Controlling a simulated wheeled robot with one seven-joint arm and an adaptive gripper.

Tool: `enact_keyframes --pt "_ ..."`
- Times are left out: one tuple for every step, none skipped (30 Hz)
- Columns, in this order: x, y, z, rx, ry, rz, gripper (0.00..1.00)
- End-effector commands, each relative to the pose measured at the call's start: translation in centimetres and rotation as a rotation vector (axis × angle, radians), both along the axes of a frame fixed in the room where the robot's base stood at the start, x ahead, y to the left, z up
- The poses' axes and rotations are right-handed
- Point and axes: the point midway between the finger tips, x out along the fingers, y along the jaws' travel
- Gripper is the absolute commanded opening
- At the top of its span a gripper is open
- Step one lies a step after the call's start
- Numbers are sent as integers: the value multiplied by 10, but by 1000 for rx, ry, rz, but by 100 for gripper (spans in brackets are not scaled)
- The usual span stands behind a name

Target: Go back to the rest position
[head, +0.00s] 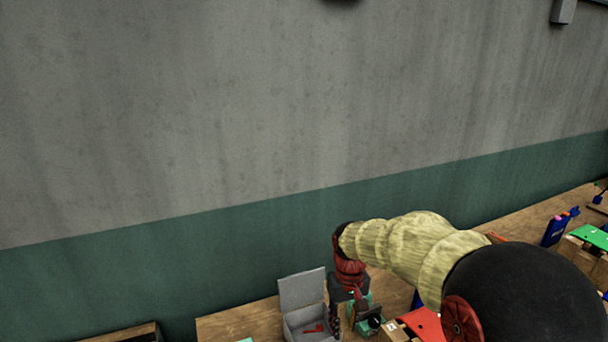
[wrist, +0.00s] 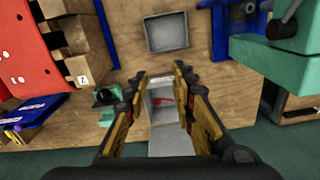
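My arm reaches forward over the wooden workbench in the head view, and my gripper (head: 336,322) points down beside a grey box with a raised lid (head: 302,290). In the wrist view my gripper (wrist: 160,72) is open, its two yellow-padded fingers apart with nothing held between them. The grey box (wrist: 160,112) shows between and beyond the fingers, with a small red piece (wrist: 163,99) inside it. The red piece also shows in the head view (head: 314,329).
A grey tray (wrist: 167,32) lies on the bench. A teal machine (wrist: 275,52) stands at the right of the wrist view, a small teal device (wrist: 105,96) at left. Wooden blocks (wrist: 78,38) and a red panel (wrist: 25,45) fill the upper left. A wall (head: 150,250) runs behind the bench.

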Motion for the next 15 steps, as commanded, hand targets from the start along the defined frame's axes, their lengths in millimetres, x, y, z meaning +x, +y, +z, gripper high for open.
enact_keyframes --pt "-14 -6 3 3 -14 -17 26" --pt "-21 -8 6 3 -20 -27 26" --pt "-31 -12 9 5 -29 -39 26" --pt "-38 -15 11 6 -36 -47 26" --pt "-45 -17 12 7 -42 -56 26" --pt "-55 -20 15 8 -52 -67 26" --pt "-62 -23 17 11 -60 -76 26" --pt "-69 -25 18 12 -68 -84 26" --pt "-79 -29 20 14 -78 -94 26" --pt "-86 -31 21 15 -86 -101 26" --pt "-93 -33 22 17 -94 -109 26" --pt "-103 -37 22 19 -105 -120 26" --pt "-110 -39 23 20 -114 -127 26" --pt "-117 -41 24 21 -122 -134 26" --pt "-126 -44 24 23 -134 -142 26"
